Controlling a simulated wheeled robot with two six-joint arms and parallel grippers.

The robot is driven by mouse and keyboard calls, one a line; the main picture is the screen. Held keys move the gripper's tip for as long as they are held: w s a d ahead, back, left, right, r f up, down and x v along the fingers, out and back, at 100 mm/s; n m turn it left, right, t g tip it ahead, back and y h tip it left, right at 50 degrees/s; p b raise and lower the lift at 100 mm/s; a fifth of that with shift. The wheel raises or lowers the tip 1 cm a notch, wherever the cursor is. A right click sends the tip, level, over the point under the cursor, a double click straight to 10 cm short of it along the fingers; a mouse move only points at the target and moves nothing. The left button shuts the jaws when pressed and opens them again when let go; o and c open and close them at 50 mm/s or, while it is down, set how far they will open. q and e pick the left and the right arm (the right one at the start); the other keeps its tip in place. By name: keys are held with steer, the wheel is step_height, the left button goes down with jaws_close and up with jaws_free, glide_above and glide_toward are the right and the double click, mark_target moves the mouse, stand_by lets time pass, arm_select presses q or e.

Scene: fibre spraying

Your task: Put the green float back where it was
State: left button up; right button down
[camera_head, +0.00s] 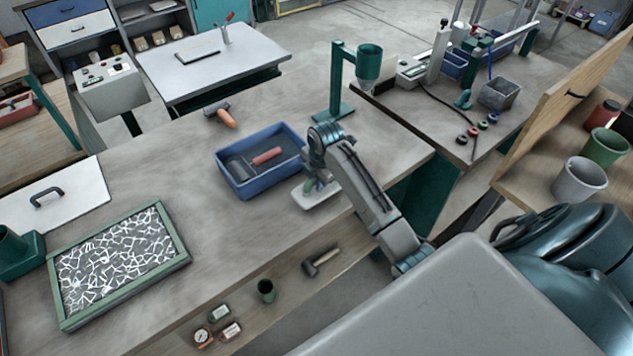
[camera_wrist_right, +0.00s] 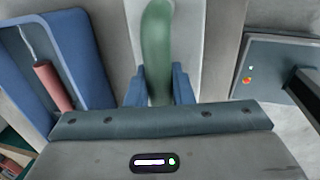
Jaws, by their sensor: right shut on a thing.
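The green float (camera_head: 308,200) has a pale flat plate and a green handle. In the head view it is just right of the blue tray, by the worktable's front edge. My right gripper (camera_head: 320,184) is above the plate, partly hidden by its own wrist. In the right wrist view, the blue fingers of the gripper (camera_wrist_right: 158,88) are closed on the green handle (camera_wrist_right: 157,40), with the pale plate behind it. I cannot tell whether the plate touches the tabletop. My left gripper is not in view.
The blue tray (camera_head: 237,185) holds a red-handled tool (camera_head: 266,156). An orange-handled tool (camera_head: 226,118) lies behind it. A green stand with a cup (camera_head: 369,62) is at the back right. A framed fibre panel (camera_head: 120,260) lies left. The tabletop between panel and tray is clear.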

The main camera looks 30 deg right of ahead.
step_height(320, 180, down, 2)
steer(key=shift+f+p, duration=0.1)
steer(key=shift+p, duration=0.5)
steer(key=shift+f, duration=0.25)
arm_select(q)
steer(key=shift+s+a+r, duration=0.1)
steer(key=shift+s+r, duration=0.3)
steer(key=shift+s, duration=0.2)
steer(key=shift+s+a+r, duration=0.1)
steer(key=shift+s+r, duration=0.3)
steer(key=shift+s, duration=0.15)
arm_select(e)
steer(key=shift+s, duration=0.1)
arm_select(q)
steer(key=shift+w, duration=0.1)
arm_select(e)
steer(key=shift+f, duration=0.2)
steer(key=c, duration=1.3)
jaws_free()
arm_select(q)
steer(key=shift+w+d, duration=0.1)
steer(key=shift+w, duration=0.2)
arm_select(e)
steer(key=shift+o, duration=0.2)
steer(key=shift+r, duration=0.15)
